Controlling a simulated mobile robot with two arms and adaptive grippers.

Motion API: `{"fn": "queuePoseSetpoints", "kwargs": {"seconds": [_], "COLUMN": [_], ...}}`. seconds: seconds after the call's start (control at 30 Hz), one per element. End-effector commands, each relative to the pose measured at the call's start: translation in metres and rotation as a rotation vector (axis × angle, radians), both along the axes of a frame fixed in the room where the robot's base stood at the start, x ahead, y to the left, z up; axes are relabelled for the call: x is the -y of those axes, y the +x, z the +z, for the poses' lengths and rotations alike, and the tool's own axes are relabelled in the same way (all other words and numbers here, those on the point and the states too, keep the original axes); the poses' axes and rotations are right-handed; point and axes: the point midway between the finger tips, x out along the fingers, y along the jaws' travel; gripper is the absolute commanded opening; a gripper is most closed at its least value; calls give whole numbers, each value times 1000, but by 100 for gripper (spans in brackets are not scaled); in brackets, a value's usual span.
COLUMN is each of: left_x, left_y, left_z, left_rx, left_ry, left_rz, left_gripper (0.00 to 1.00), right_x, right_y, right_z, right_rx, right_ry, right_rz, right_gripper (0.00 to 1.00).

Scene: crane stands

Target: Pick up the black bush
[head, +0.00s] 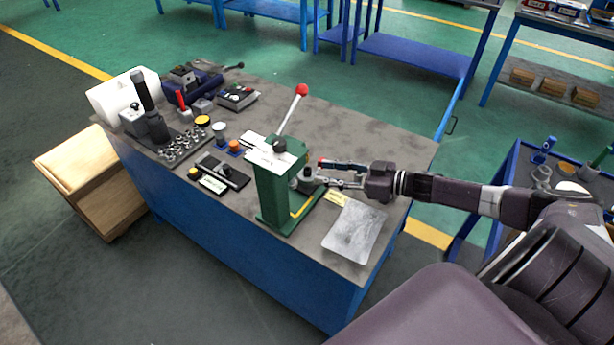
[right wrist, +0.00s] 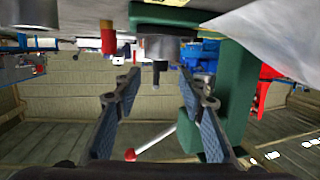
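A dark, short round part with a thin pin (right wrist: 160,46), which looks like the black bush, is straight ahead between my fingertips in the right wrist view. In the head view a dark round part (head: 306,174) sits beside the green press (head: 272,190), just left of my right gripper. My right gripper (head: 324,174) is level over the bench and comes in from the right. Its two fingers (right wrist: 160,82) are apart and nothing is between their pads. The part appears just beyond the fingertips; contact cannot be told. My left gripper is not in view.
The press lever with a red knob (head: 302,90) rises behind the press. A grey sheet (head: 355,231) lies at the bench's near right. A block with several metal fittings (head: 182,144) and a small black fixture (head: 220,170) stand left. The bench's back right (head: 385,130) is clear.

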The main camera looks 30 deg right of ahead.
Motion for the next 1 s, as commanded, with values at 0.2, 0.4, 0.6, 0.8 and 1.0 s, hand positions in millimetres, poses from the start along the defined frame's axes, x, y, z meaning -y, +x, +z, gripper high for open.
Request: {"fn": "queuePoseSetpoints", "kwargs": {"seconds": [0.2, 0.4, 0.6, 0.8, 1.0], "left_x": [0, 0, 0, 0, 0], "left_y": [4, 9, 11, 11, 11], "left_z": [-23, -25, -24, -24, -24], "left_rx": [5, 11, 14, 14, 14], "left_ry": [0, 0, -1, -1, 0], "left_rz": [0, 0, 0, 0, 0], "left_gripper": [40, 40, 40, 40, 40], "right_x": [-17, -22, -22, -22, -22], "right_y": [26, 33, 32, 32, 32], "right_z": [-9, -9, -9, -9, -8], "right_rx": [3, -1, -1, -1, -1], "right_ry": [1, 0, 1, 1, 1], "right_rz": [1, 0, 0, 0, 0], "right_gripper": [38, 38, 33, 11, 0]}}
